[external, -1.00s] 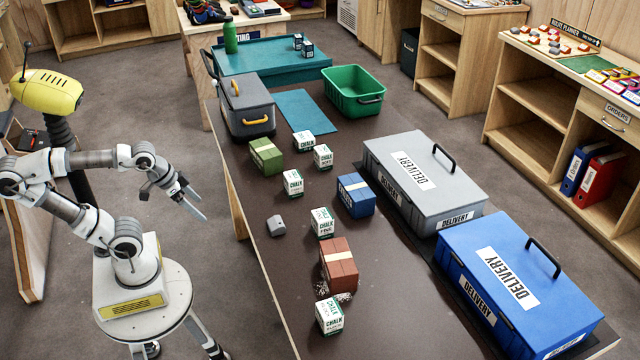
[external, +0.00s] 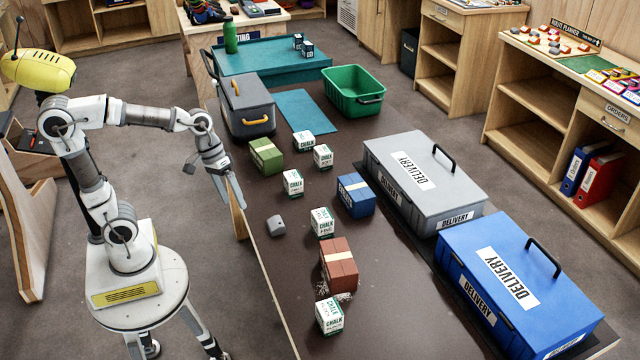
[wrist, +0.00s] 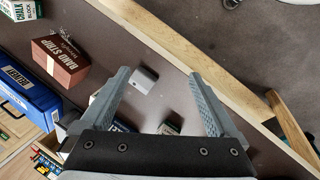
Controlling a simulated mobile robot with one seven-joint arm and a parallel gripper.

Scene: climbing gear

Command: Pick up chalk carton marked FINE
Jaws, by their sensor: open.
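Several white chalk cartons with green lettering stand on the dark table. The carton in the middle of the row (external: 322,222) appears to read FINE, though the print is small. The nearest carton (external: 329,316) appears to read BLOCK; it also shows at the top left of the wrist view (wrist: 20,14). Other cartons (external: 293,183), (external: 323,156), (external: 304,142) stand farther back, their words hard to read. My gripper (external: 232,190) is open and empty above the table's left edge, left of the cartons. In the wrist view its fingers (wrist: 160,78) are spread; cartons below are partly hidden by the gripper.
A small grey block (external: 275,224) lies left of the cartons. A red-brown pack (external: 338,264), a blue pack (external: 355,195) and a green pack (external: 266,156) stand among them. Grey (external: 450,190) and blue (external: 560,300) delivery boxes line the right side.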

